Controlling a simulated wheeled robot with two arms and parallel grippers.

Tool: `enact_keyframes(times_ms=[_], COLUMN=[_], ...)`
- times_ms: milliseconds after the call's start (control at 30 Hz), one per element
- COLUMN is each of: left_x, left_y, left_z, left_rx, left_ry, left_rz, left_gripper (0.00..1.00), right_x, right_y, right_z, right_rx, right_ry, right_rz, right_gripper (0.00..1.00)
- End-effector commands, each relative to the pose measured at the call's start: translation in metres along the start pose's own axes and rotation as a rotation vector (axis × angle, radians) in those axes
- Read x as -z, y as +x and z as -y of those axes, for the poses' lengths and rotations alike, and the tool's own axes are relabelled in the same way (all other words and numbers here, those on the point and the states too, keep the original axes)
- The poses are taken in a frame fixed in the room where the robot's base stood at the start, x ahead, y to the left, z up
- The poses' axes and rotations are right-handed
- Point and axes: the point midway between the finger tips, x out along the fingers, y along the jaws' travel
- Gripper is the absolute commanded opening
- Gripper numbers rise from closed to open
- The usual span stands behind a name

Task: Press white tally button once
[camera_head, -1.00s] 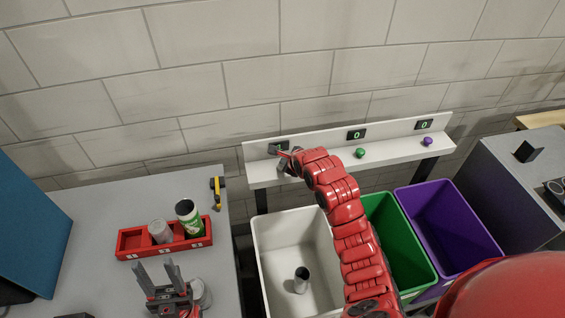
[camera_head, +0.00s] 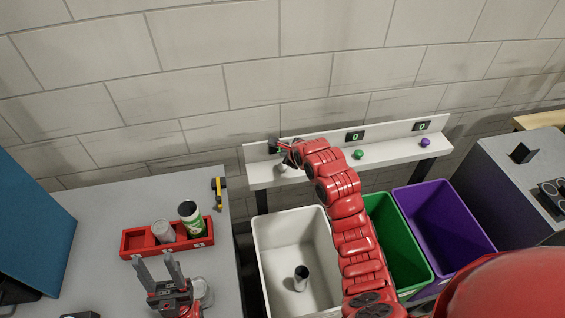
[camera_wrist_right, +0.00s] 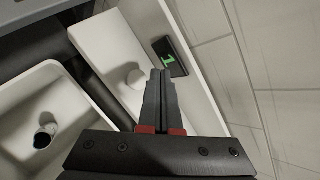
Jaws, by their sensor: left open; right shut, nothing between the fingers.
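The white tally button (camera_wrist_right: 134,76) sits on the white shelf under the wall, left of my right gripper's fingers in the right wrist view. It also shows in the head view (camera_head: 282,168). Its black counter (camera_wrist_right: 170,56) shows a green digit that looks like 1. My right gripper (camera_wrist_right: 161,73) is shut and empty, above the shelf beside the button; in the head view its tips (camera_head: 280,147) are near the counter. I see no contact with the button. My left gripper (camera_head: 160,259) is open and empty over the grey table.
Green (camera_head: 359,154) and purple (camera_head: 425,142) buttons with counters at 0 share the shelf (camera_head: 393,153). White (camera_head: 262,240), green (camera_head: 420,263) and purple (camera_head: 470,225) bins stand below. A red holder (camera_head: 135,243) with cans is on the left table.

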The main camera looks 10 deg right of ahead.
Motion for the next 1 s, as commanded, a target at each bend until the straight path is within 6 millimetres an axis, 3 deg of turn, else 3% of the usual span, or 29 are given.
enact_keyframes(times_ms=[267,1000], left_x=[0.002,0.002], left_y=[0.014,0.013], left_z=[0.001,0.001], left_rx=[0.0,0.0], left_ry=[0.0,0.0], left_rz=[0.0,0.0], left_gripper=[0.5,0.5], right_x=[-0.014,-0.013], right_y=[-0.019,-0.018], right_z=[0.014,0.013], right_rx=[0.001,-0.001], right_ry=[0.001,0.001], right_rz=[0.001,0.0], right_gripper=[0.0,0.0])
